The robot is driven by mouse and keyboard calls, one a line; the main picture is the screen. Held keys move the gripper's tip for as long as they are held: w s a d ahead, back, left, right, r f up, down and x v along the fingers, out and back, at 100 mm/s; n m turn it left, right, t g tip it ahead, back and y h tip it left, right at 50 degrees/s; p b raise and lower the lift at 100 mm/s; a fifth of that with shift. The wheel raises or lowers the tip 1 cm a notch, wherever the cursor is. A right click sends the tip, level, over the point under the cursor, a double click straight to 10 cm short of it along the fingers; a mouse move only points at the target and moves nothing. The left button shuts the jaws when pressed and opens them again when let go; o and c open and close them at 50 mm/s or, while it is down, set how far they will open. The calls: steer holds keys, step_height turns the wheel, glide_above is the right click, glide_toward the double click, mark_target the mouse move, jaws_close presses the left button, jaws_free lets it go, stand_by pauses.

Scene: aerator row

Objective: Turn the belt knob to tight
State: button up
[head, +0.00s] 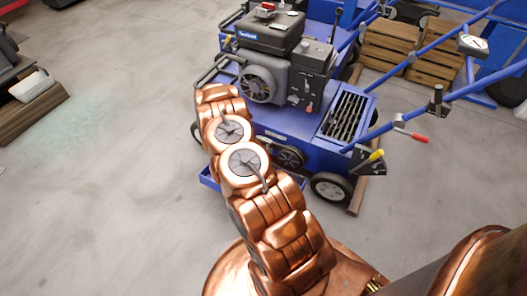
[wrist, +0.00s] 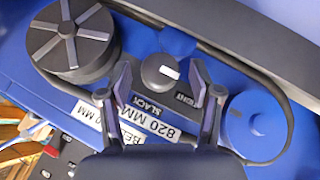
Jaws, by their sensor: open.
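The belt knob (wrist: 158,72) is a round black knob on the blue panel in the wrist view. Its white pointer mark faces right, tilted slightly down. The SLACK label (wrist: 146,107) is below it and the TIGHT label (wrist: 186,99) below right, both upside down. My gripper (wrist: 160,80) is open, with one finger on each side of the knob. Gaps show between the fingers and the knob; contact is not seen. In the head view, my arm reaches to the blue aerator (head: 265,127); the knob and gripper cannot be made out there.
A dark slotted pulley (wrist: 72,40) is left of the knob and a blue wheel (wrist: 255,125) is right, with a black belt around them. An 820 MM label (wrist: 155,124) lies below. Wooden pallets (head: 390,50) stand behind the aerator.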

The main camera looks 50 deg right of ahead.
steer(key=v, duration=1.1)
stand_by(0.4)
